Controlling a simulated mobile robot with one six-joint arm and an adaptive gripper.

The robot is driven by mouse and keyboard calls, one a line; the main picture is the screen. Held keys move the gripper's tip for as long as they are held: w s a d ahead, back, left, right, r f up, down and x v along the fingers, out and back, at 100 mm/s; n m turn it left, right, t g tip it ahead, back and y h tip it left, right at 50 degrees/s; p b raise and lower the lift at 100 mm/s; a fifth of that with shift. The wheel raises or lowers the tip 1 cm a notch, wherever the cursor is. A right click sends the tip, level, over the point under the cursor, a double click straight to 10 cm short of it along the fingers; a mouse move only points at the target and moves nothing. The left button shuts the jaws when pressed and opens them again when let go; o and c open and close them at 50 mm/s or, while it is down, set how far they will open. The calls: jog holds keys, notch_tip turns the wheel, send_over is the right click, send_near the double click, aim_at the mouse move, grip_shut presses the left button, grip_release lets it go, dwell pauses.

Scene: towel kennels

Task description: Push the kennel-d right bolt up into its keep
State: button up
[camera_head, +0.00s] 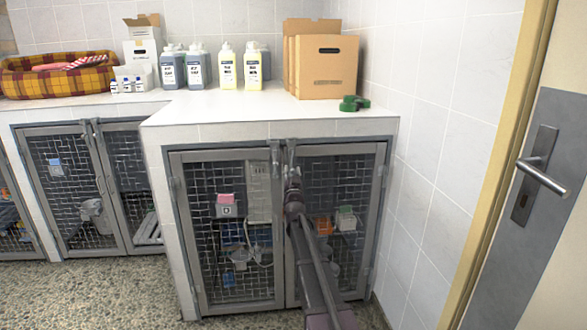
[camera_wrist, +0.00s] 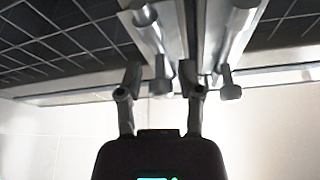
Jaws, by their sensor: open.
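A two-door mesh kennel (camera_head: 175,230) stands under the white counter at the right; no kennel letter is readable. Two grey bolts sit side by side at the top of its doors, the left bolt (camera_head: 275,155) and the right bolt (camera_head: 291,153). My gripper (camera_head: 292,186) is just below the right bolt, in front of the right door (camera_head: 372,200). In the wrist view my gripper (camera_wrist: 160,78) has its two fingers apart, with one bolt rod (camera_wrist: 157,62) appearing between them. Another bolt (camera_wrist: 236,35) with a knob is to the right. I cannot tell whether the fingers touch metal.
Another kennel (camera_head: 75,200) is at the left. A tiled wall (camera_head: 440,110) and a door with a handle (camera_head: 542,177) bound the right. Speckled floor lies in front.

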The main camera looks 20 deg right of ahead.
aim_at(292, 158)
jog(key=shift+w+d+r, duration=0.1)
jog(key=shift+w, duration=0.15)
grip_shut()
notch_tip(292, 158, up, 4)
jog(key=p, duration=0.3)
jog(key=shift+f+p, duration=0.25)
jog(key=shift+p, duration=0.05)
